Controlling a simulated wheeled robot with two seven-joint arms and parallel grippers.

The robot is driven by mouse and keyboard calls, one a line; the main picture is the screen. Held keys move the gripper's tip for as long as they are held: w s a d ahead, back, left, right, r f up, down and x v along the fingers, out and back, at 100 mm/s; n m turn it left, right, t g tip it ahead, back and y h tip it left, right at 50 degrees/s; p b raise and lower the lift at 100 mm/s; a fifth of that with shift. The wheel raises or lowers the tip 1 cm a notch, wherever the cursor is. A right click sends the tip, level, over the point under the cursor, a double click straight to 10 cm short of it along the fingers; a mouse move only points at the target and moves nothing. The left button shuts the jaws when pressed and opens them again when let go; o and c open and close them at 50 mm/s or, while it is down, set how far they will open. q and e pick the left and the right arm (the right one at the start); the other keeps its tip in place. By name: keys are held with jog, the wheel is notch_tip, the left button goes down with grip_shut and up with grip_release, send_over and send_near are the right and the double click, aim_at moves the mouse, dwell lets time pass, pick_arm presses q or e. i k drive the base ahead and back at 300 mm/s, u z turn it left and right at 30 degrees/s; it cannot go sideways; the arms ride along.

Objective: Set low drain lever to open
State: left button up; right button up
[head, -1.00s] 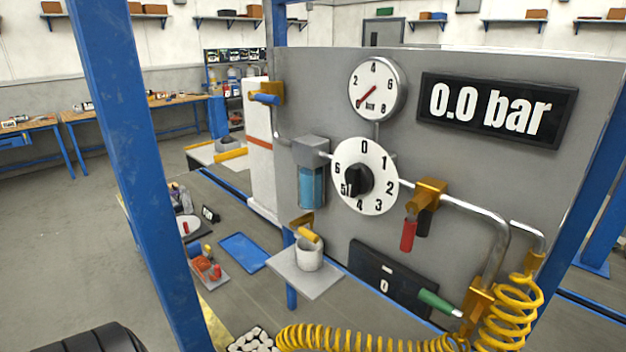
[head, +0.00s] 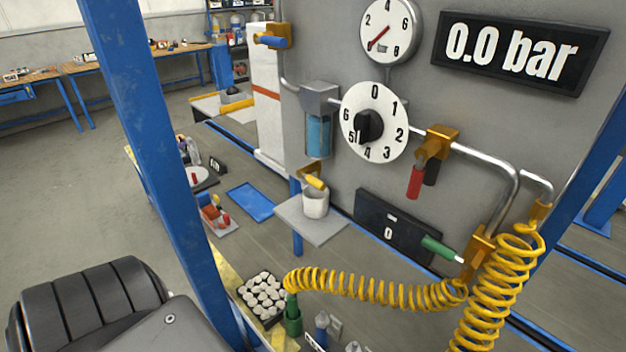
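A yellow lever handle (head: 316,183) sits on a small brass valve below the blue filter bowl (head: 318,137), low on the grey panel. It appears to be the low drain lever. It slants down to the right, above a white cup (head: 315,204) on a small grey shelf (head: 325,230). The valve is partly hidden behind the handle. Neither of my grippers is in view.
Other handles on the panel are blue (head: 271,41), red (head: 414,182), black (head: 431,172) and green (head: 438,247). A coiled yellow hose (head: 380,289) crosses below the shelf. A blue post (head: 150,150) stands at the left. The display (head: 515,52) reads 0.0 bar.

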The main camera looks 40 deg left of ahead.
aim_at(315, 183)
jog(key=z, duration=0.45)
jog(key=k, duration=0.45)
jog(key=u, duration=1.3)
jog(key=i, duration=0.1)
jog(key=u, duration=0.1)
